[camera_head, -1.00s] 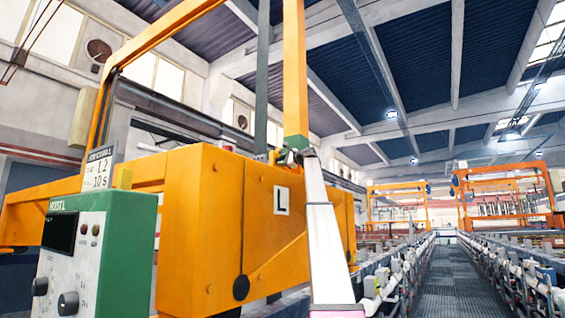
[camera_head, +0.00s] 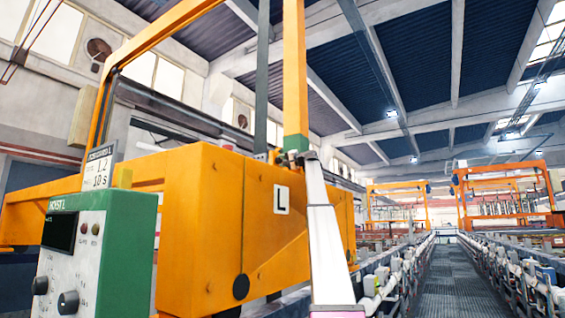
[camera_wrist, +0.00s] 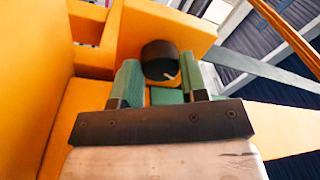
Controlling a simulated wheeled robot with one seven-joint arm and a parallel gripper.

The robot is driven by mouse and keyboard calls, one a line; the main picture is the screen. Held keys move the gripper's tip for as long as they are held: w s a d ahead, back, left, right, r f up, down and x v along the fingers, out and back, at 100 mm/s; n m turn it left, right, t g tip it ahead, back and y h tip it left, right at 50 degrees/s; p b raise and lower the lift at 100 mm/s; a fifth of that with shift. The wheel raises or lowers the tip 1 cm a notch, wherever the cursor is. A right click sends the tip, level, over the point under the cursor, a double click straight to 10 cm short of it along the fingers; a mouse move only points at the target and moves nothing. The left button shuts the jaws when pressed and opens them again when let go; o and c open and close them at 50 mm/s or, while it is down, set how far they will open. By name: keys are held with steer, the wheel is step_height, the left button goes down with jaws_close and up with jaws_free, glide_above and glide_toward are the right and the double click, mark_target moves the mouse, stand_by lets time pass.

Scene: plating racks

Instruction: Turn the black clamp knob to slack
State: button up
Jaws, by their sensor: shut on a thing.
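The black clamp knob (camera_wrist: 160,60) shows in the wrist view against the orange metalwork, with a short pale mark on its face. My gripper (camera_wrist: 160,80) has green fingers, one on each side of the knob, shut on it. In the head view my gripper (camera_head: 293,154) is small, at the top of my white arm and near the upper edge of the orange beam. The knob cannot be clearly made out there.
A green and white control box (camera_head: 125,245) with dials stands at the lower left. An open grated walkway (camera_head: 440,275) runs away on the right between racks.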

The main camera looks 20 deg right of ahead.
steer(key=shift+f+n, duration=0.1)
steer(key=shift+n, duration=0.9)
steer(key=o, duration=0.9)
steer(key=v, duration=1.1)
steer(key=shift+w+d, duration=0.15)
